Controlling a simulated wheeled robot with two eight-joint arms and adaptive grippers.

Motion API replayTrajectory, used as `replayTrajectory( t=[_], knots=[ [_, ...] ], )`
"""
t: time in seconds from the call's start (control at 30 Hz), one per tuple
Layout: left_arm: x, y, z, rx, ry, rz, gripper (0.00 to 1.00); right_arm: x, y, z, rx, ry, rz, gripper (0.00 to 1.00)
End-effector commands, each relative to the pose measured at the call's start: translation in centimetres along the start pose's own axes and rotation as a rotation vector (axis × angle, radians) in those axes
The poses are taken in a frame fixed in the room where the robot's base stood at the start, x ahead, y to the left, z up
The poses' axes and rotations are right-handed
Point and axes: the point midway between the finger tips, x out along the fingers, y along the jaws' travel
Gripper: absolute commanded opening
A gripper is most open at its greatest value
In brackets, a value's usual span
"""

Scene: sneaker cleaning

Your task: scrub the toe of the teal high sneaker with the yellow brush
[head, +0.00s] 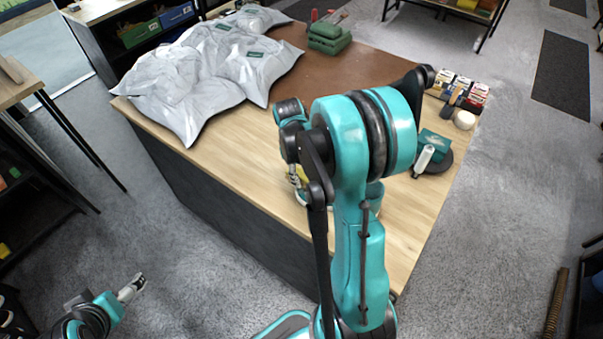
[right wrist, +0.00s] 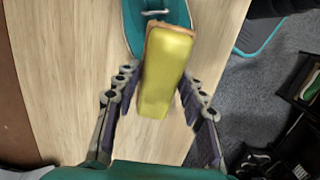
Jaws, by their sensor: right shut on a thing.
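The yellow brush (right wrist: 165,75) is between the fingers of my right gripper (right wrist: 158,92), which is shut on it. Its tan end overlaps the edge of the teal sneaker (right wrist: 132,22) at the top of the right wrist view; I cannot tell whether they touch. In the head view, my right arm hides most of the sneaker, and only a little yellow of the brush (head: 302,174) shows by my right gripper (head: 297,180). My left gripper (head: 132,287) is off the table at the lower left, apart from the sneaker; its finger opening is unclear.
Grey bags (head: 200,75) cover the table's far left. Small boxes (head: 470,91), a white round thing (head: 464,120) and a white bottle (head: 423,160) are on the right. The wooden tabletop (head: 215,140) is bare at front left.

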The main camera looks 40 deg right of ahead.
Motion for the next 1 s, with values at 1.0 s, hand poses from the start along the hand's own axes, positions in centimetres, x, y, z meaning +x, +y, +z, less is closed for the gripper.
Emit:
replayTrajectory(
  t=[1.0],
  knots=[
    [0.8,0.0,0.6,0.0,0.0,0.0,0.95,0.5,-3.8,1.1,0.0,0.0,0.0,0.18]
  ],
)
